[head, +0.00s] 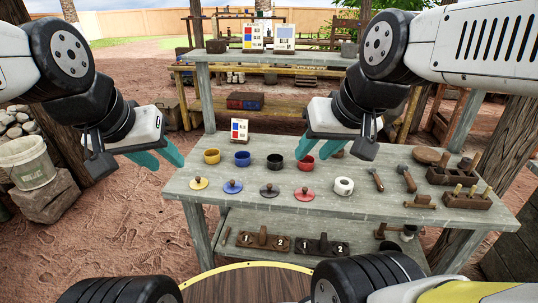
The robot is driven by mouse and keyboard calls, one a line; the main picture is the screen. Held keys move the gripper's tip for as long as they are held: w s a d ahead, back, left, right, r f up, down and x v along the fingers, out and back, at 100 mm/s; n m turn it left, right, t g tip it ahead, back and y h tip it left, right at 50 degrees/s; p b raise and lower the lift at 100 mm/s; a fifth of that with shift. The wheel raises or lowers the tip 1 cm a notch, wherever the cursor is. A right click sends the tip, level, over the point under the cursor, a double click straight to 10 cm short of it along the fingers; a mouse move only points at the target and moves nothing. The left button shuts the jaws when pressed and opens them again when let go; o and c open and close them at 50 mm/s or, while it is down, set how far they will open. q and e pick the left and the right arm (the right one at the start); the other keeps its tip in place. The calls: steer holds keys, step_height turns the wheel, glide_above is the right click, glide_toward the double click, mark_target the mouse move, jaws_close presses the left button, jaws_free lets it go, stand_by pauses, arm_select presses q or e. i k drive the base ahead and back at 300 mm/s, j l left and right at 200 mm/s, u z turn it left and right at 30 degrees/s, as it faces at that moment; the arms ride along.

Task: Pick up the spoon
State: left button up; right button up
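I cannot make out a clear spoon. Two small handled tools, a thin one (376,179) and a thicker-headed one (406,178), lie on the right half of the grey table (210,185); they are too small to name surely. My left gripper (170,165) is open and empty, its teal fingers apart near the table's left end. My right gripper (312,154) hangs above the back of the table near the red cup (305,165). Its teal fingers look apart and empty, left of both tools.
Yellow (211,156), blue (242,158) and black (274,161) cups stand in a row, with several coloured lids in front. A white roll (343,186) and wooden holders (466,200) stand to the right. A lower shelf (225,215) holds numbered blocks. A bucket (28,163) stands left.

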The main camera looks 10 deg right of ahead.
mark_target(372, 170)
steer(key=z, duration=1.3)
